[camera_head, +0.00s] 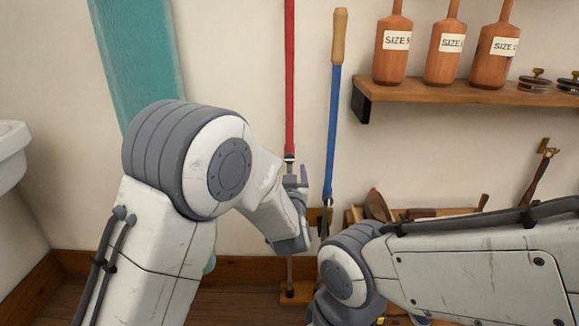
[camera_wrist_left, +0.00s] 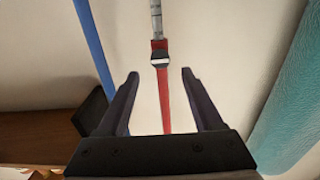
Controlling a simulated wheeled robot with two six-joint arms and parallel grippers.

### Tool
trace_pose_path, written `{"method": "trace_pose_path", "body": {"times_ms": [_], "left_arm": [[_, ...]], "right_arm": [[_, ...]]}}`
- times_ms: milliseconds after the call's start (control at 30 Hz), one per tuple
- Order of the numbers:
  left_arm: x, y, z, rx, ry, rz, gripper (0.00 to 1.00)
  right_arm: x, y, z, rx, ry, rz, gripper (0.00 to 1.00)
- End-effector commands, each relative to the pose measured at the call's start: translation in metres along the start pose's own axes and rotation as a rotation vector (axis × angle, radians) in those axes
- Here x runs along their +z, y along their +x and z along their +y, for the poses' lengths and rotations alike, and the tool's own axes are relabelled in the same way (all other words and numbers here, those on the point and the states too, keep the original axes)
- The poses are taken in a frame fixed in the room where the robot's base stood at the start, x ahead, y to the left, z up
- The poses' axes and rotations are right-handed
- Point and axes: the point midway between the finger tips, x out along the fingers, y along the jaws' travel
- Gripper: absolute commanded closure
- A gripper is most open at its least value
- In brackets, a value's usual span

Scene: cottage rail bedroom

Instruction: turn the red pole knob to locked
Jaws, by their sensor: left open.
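The red pole (camera_head: 289,80) stands upright against the wall. Its red part ends at a dark and white collar (camera_head: 289,158), with a thin grey shaft below. My left gripper (camera_head: 298,180) is at the height of this collar and partly hidden by its own wrist. In the left wrist view, which looks upside down, the collar (camera_wrist_left: 160,58) lies just past the open fingertips (camera_wrist_left: 158,76). The red pole runs between the two fingers, touching neither as far as I can see. The knob's locked marking cannot be made out. My right gripper is out of frame.
A blue pole (camera_head: 332,130) with a wooden handle stands close right of the red one. A wooden shelf (camera_head: 460,93) with bottles is at upper right. A teal panel (camera_head: 137,60) is at left. My right arm covers the lower right.

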Motion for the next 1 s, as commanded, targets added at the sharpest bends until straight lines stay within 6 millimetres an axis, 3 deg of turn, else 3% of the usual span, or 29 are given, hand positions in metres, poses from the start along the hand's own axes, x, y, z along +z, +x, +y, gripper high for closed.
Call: {"method": "trace_pose_path", "body": {"times_ms": [100, 300, 667, 700, 867, 1000], "left_arm": [[0.002, 0.023, -0.001, -0.002, 0.000, 0.002, 0.33], [0.001, 0.047, -0.002, -0.002, 0.000, 0.000, 0.33], [0.000, 0.053, -0.002, -0.001, 0.001, 0.000, 0.33], [0.000, 0.053, -0.002, -0.001, 0.001, 0.000, 0.40], [0.000, 0.053, -0.002, -0.001, 0.001, 0.000, 1.00], [0.000, 0.053, -0.002, -0.001, 0.002, -0.001, 1.00]], "right_arm": [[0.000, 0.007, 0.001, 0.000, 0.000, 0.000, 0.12], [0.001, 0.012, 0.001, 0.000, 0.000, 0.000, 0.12], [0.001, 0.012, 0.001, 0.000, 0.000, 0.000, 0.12], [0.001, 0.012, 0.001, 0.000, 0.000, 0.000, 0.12], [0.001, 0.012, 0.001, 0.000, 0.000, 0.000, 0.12], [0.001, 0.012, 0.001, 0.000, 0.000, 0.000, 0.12]]}}
